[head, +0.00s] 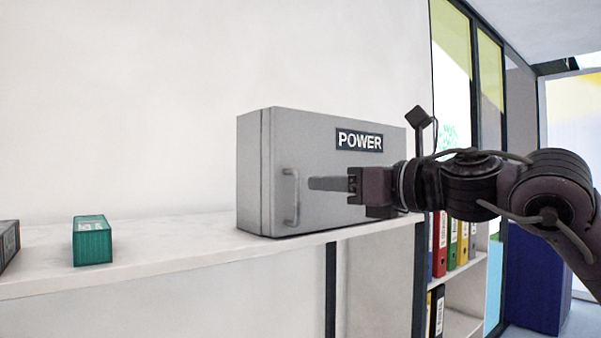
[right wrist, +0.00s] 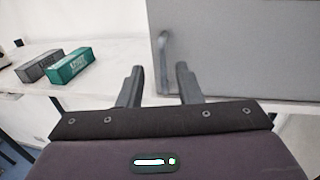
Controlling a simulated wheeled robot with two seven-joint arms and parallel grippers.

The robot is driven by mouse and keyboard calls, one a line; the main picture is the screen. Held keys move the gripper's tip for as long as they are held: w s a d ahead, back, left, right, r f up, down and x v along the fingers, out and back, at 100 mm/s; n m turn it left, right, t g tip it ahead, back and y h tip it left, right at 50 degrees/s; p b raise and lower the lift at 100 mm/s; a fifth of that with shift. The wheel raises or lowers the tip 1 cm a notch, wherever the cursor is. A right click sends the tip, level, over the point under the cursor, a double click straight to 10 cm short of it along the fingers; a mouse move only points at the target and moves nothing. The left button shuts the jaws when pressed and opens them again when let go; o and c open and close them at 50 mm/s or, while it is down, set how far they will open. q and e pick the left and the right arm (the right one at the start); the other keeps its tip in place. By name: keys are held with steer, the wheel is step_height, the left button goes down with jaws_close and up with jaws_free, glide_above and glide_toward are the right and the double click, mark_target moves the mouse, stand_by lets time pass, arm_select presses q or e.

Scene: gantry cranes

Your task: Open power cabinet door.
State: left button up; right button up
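The power cabinet (head: 330,200) is a grey box with a dark POWER label, standing on a white shelf against the wall. Its door (right wrist: 240,50) looks shut. A vertical bar handle (head: 291,197) is at the door's left side; it also shows in the right wrist view (right wrist: 163,62). My right gripper (head: 312,184) is in front of the door, to the right of the handle in the head view. In the right wrist view its two fingers (right wrist: 160,80) are apart with nothing between them, and the handle lies beyond the gap. My left gripper is not in view.
A green container (head: 92,240) stands on the shelf (head: 165,255) left of the cabinet. A dark grey container (right wrist: 40,66) is beside it. Binders (head: 456,240) fill a lower shelf at right. The shelf between green container and cabinet is clear.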

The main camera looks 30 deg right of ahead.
mark_target(299, 181)
steer(key=p+x, duration=0.3)
steer(key=x, duration=0.3)
steer(key=shift+d, duration=0.15)
steer(key=shift+f, duration=0.1)
jaws_close()
